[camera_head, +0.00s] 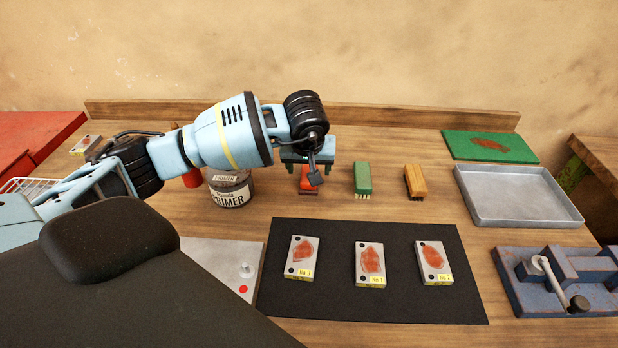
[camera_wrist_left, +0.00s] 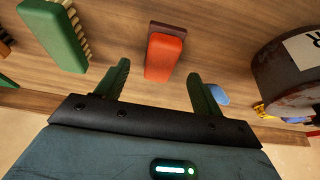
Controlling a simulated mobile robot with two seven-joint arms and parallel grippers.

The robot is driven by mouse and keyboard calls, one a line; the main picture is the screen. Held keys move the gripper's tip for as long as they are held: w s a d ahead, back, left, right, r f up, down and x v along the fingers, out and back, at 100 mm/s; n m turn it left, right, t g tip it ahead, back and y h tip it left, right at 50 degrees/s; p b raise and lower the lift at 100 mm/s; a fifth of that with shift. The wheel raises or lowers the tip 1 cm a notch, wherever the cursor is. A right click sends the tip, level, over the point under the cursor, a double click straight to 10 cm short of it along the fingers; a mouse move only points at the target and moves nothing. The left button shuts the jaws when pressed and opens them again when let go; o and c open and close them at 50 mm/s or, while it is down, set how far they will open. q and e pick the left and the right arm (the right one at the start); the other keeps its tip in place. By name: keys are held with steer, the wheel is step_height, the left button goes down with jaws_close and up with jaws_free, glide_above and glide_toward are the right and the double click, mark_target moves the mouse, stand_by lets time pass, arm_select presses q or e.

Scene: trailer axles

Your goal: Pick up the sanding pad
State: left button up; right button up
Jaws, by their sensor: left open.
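The sanding pad, a red block on a dark brown base, stands on the wooden bench (camera_head: 309,186). It also shows in the left wrist view (camera_wrist_left: 165,55), in line with the gap between my fingers. My left gripper (camera_head: 309,168) is open with nothing in it. It is over the pad, and hides the pad's upper part in the head view. In the left wrist view my two green fingers (camera_wrist_left: 160,75) stand apart, with the near end of the pad between their tips. I cannot tell whether they touch it. My right gripper is not in view.
A green brush (camera_head: 362,178) and an orange brush (camera_head: 414,182) stand right of the pad. A primer can (camera_head: 230,190) stands close on the left. A black mat (camera_head: 370,305) with rusty plates lies in front. A metal tray (camera_head: 515,212) and blue vise (camera_head: 520,290) are at right.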

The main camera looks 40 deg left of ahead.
arm_select(q)
steer(key=x, duration=0.4)
steer(key=shift+c, duration=0.2)
steer(key=c, duration=1)
steer(key=shift+r, duration=0.2)
steer(key=shift+c, duration=0.2)
steer(key=shift+a+r, duration=0.1)
steer(key=shift+r, duration=0.4)
step_height(320, 180, up, 2)
steer(key=shift+s+r, duration=0.1)
steer(key=shift+r, duration=0.1)
steer(key=s+d, duration=0.1)
steer(key=s, duration=0.4)
steer(key=s+d, duration=0.1)
steer(key=s, duration=0.4)
steer(key=s+d+r+b, duration=0.1)
steer(key=s, duration=0.4)
steer(key=shift+s+d+r, duration=0.15)
steer(key=shift+s+d, duration=0.05)
steer(key=shift+d, duration=0.15)
